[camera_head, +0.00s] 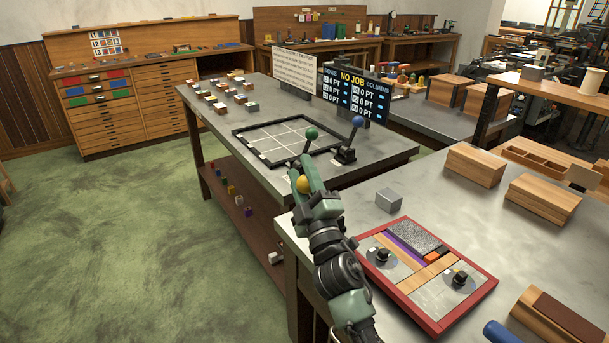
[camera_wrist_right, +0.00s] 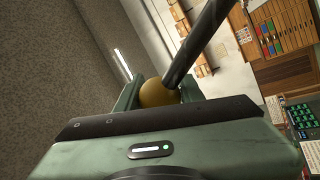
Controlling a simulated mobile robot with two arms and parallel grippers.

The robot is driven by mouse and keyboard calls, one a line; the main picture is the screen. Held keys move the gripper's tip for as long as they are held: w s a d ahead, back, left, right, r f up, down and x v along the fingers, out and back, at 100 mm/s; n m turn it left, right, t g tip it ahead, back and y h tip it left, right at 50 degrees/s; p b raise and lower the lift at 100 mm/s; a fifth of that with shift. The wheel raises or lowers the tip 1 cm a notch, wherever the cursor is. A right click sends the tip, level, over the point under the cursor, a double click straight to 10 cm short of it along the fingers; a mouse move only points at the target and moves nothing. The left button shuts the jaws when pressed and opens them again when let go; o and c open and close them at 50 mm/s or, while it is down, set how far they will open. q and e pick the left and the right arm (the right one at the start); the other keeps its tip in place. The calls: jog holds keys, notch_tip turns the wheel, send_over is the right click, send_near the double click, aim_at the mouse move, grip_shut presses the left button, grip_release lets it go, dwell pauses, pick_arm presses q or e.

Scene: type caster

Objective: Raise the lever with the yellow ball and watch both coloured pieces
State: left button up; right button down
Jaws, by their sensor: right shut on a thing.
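The yellow ball (camera_head: 303,184) sits at my right gripper (camera_head: 306,178), over the near end of the grey-topped table. In the right wrist view the yellow ball (camera_wrist_right: 158,92) is between the two green fingers, which are shut on it. The lever's base is hidden by my arm in the head view. A purple strip (camera_head: 410,246) and a small orange piece (camera_head: 431,257) lie in a red-framed board (camera_head: 491,286); I cannot tell if these are the coloured pieces. My left gripper is not in view.
A green-ball lever (camera_head: 311,133) and a blue-ball lever (camera_head: 357,122) stand near a black grid frame (camera_head: 241,139). A scoreboard (camera_head: 352,94) reads "NO JOB". A grey metal block (camera_head: 389,200) and wooden boxes (camera_head: 475,165) are on the right bench.

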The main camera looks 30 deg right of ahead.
jog(key=shift+a+f, duration=0.1)
jog(key=shift+f, duration=0.1)
jog(key=c, duration=0.9)
grip_release()
jog(key=shift+r, duration=0.1)
jog(key=shift+s, duration=0.15)
jog(key=s+a+b, duration=0.1)
jog(key=s+a, duration=0.1)
jog(key=s, duration=1)
jog(key=shift+s+a+f+b, duration=0.2)
jog(key=shift+s+f+b, duration=0.1)
jog(key=shift+b, duration=0.1)
